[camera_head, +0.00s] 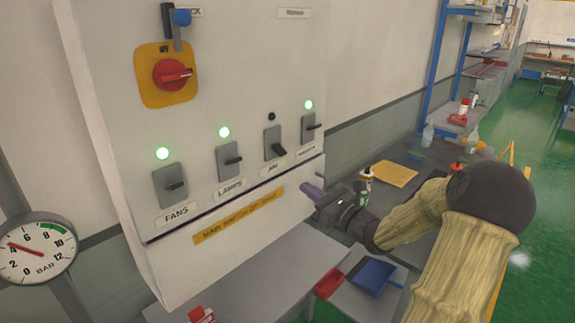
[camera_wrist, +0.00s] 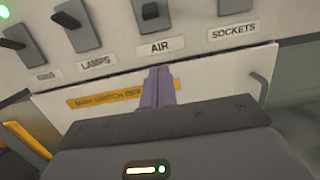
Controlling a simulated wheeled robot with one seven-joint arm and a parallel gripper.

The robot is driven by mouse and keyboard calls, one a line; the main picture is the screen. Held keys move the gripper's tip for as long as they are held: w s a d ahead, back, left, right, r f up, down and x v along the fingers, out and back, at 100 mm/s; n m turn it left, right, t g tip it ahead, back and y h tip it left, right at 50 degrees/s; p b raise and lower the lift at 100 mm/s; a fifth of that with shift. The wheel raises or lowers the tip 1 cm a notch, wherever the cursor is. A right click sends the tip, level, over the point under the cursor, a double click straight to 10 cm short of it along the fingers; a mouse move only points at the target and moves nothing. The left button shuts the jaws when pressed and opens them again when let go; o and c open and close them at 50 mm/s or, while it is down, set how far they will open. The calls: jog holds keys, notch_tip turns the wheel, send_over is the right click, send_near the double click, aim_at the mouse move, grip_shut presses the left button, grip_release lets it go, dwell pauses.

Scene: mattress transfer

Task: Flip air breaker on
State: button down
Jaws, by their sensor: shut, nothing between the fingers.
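The air breaker (camera_head: 274,143) is a grey switch on the white panel. Its black lever points down and the lamp above it is dark. In the wrist view the air breaker (camera_wrist: 151,15) is at the top, over the label AIR. My gripper (camera_head: 308,190) is shut and empty, in front of the panel, below and to the right of the air breaker. In the wrist view my gripper's purple fingers (camera_wrist: 159,82) point up toward the AIR label, apart from the lever.
Fans (camera_head: 170,186), lamps (camera_head: 229,160) and sockets (camera_head: 309,128) breakers have green lamps lit. A red rotary switch (camera_head: 172,75) is above left. A pressure gauge (camera_head: 35,248) is at the left. Grey tables with a blue tray (camera_head: 372,276) stand below.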

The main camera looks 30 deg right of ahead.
aim_at(272, 165)
jog(key=shift+w+a, duration=0.1)
jog(key=p+x, duration=0.4)
jog(key=x, duration=0.6)
jog(key=shift+r, duration=0.1)
jog(key=r, duration=0.1)
jog(key=s+p, duration=0.1)
jog(key=r+p, duration=0.1)
jog(key=shift+s+d+r, duration=0.15)
jog(key=shift+d+r, duration=0.15)
jog(key=shift+r, duration=0.05)
jog(key=shift+s+r+p, duration=0.3)
jog(key=shift+s+p, duration=0.05)
jog(key=shift+w+a, duration=0.1)
jog(key=shift+r+g+p, duration=0.15)
jog(key=shift+g+p, duration=0.15)
jog(key=shift+p, duration=0.05)
jog(key=shift+d, duration=0.25)
